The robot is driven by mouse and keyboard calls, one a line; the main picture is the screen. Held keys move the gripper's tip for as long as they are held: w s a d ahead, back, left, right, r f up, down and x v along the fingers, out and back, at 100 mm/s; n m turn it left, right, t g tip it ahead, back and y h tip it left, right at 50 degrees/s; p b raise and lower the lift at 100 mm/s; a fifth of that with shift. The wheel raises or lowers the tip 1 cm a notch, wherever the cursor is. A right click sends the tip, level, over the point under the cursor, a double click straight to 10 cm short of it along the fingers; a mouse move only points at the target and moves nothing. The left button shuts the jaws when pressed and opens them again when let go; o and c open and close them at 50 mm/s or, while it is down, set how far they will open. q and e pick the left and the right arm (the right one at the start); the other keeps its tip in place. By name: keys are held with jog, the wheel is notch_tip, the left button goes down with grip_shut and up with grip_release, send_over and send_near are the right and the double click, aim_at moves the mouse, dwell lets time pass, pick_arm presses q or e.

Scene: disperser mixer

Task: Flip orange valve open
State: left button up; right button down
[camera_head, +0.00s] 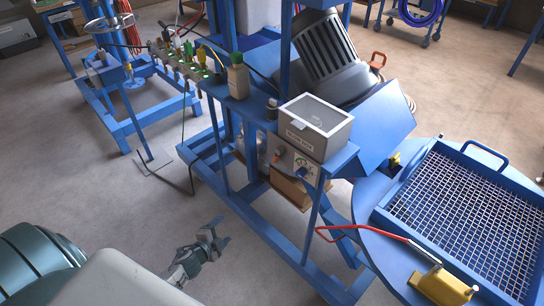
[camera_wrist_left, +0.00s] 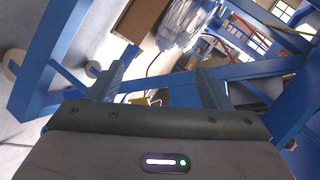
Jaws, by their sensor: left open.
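A row of small valves or fittings stands on the blue beam at upper left in the head view. One has a yellow-orange handle (camera_head: 201,56), between green ones (camera_head: 188,50); it is too small to tell whether it is open or shut. My left gripper (camera_head: 221,236) is open and empty, low in front of the blue frame and well apart from that row. In the left wrist view its two fingers (camera_wrist_left: 160,88) are spread with nothing gripped between them. I cannot pick out the valve in that view. My right gripper is not in view.
The blue frame (camera_head: 225,182) carries a grey box (camera_head: 314,127) and a control panel (camera_head: 293,160). A round blue table with a mesh tray (camera_head: 470,215) and a yellow block (camera_head: 443,288) is at right.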

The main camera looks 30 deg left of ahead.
pick_arm(q)
jog(key=w+d+r+m+t+h, duration=0.2)
jog(key=w+r+m, duration=0.1)
jog(key=r, duration=0.5)
jog(key=w+d+r+m+t+h, duration=0.1)
jog(key=w+d+r+m, duration=0.15)
jog(key=r, duration=0.55)
jog(key=m+t+h+p, duration=0.1)
jog(key=m+h, duration=0.2)
jog(key=m, duration=0.3)
send_near(275, 157)
jog(key=p+x, duration=0.4)
jog(key=x, duration=0.3)
jog(key=shift+w, duration=0.25)
jog(key=shift+w+d, duration=0.2)
jog(key=shift+w, duration=0.25)
jog(key=shift+f, duration=0.1)
